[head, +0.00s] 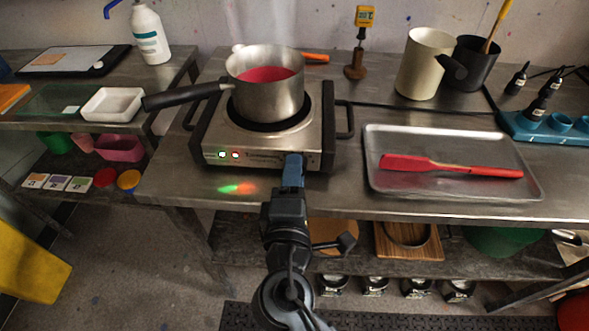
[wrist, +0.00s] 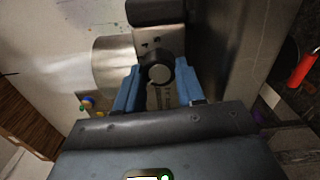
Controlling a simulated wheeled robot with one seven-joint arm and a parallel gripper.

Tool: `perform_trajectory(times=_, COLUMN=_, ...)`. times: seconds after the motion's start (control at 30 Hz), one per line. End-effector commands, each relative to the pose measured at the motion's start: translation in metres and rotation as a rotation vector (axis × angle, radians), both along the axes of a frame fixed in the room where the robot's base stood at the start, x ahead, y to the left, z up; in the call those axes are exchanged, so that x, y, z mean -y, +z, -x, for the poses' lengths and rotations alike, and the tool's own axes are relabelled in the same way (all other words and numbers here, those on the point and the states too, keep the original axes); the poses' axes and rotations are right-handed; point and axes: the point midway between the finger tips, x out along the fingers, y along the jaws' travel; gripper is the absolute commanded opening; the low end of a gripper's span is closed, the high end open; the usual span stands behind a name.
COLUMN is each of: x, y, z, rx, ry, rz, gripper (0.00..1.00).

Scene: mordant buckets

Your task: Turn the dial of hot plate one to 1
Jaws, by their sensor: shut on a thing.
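The hot plate (head: 215,133) is a steel box with a dark round heating surface, standing on the steel bench. A green light and a red light glow on its front panel. My gripper (head: 293,165) is at the right part of that panel and hides the dial in the head view. In the wrist view the dial (wrist: 157,70) is a round black knob between the blue fingers of my gripper (wrist: 157,82), which are shut on it. I cannot read the dial's setting.
A steel saucepan (head: 262,92) with pinkish-red contents sits on the hot plate, its black handle pointing left. A metal tray (head: 440,188) with a red spatula (head: 450,167) lies to the right. A cream jug (head: 424,65) stands behind. The bench's front strip is clear.

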Motion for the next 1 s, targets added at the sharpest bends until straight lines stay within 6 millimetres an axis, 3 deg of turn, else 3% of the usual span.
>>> perform_trajectory(times=0.4, x=-0.0007, y=-0.0014, z=0.0009, rx=-0.011, ry=0.003, rz=0.221, gripper=0.08)
perform_trajectory(times=1.0, x=-0.0009, y=-0.0026, z=0.0010, rx=-0.011, ry=0.004, rz=0.262, gripper=0.08)
